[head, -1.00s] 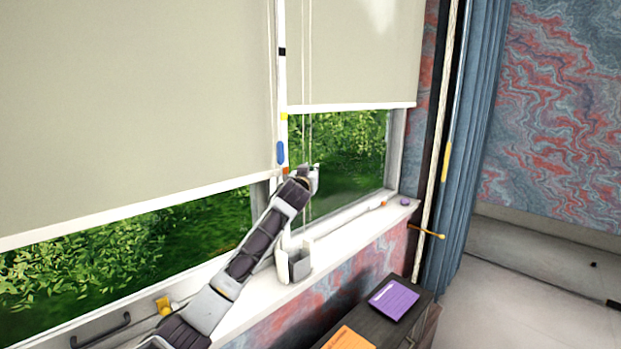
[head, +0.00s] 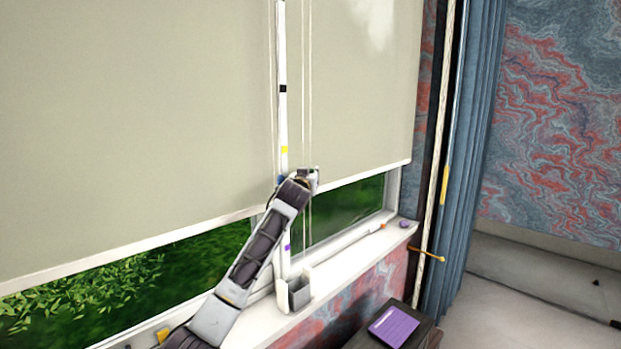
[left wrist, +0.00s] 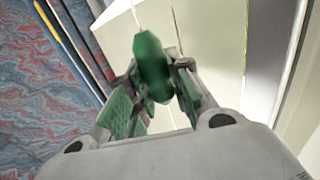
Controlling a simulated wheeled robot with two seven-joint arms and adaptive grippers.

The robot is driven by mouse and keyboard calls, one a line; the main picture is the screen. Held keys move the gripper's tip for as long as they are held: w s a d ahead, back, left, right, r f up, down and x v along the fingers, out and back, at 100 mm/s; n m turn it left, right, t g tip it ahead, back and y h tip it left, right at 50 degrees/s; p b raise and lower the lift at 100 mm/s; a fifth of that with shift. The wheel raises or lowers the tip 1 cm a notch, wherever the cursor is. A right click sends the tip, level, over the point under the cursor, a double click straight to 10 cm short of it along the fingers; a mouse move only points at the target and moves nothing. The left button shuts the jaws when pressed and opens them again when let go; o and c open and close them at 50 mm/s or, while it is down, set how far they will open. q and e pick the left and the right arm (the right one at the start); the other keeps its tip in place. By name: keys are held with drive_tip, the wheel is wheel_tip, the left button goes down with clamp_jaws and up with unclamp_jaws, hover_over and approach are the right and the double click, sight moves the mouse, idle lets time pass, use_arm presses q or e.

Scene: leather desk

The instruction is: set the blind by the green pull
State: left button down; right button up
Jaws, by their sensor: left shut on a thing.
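The green pull (left wrist: 152,60) shows large in the left wrist view, with a pale cord running up from it. My left gripper (left wrist: 160,85) is shut on it, with the pads on either side. In the head view my left gripper (head: 314,180) is in front of the right blind near the post between the windows; the pull cannot be made out there. The right blind (head: 365,110) is cream, and its slanting white bottom edge is a little above the sill, leaving a low strip of glass. The left blind (head: 120,120) also hangs partly down. My right gripper is not in view.
The white post (head: 282,120) carries black, yellow and purple marks. A small grey box (head: 299,292) stands on the sill (head: 340,262). A purple item (head: 395,326) lies on dark furniture below. A blue curtain (head: 470,150) and a rope hang at the right.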

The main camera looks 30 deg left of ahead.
use_arm(q)
drive_tip(key=c, duration=1.3)
unclamp_jaws()
drive_tip(key=shift+v, duration=6.05)
drive_tip(key=shift+f, duration=0.1)
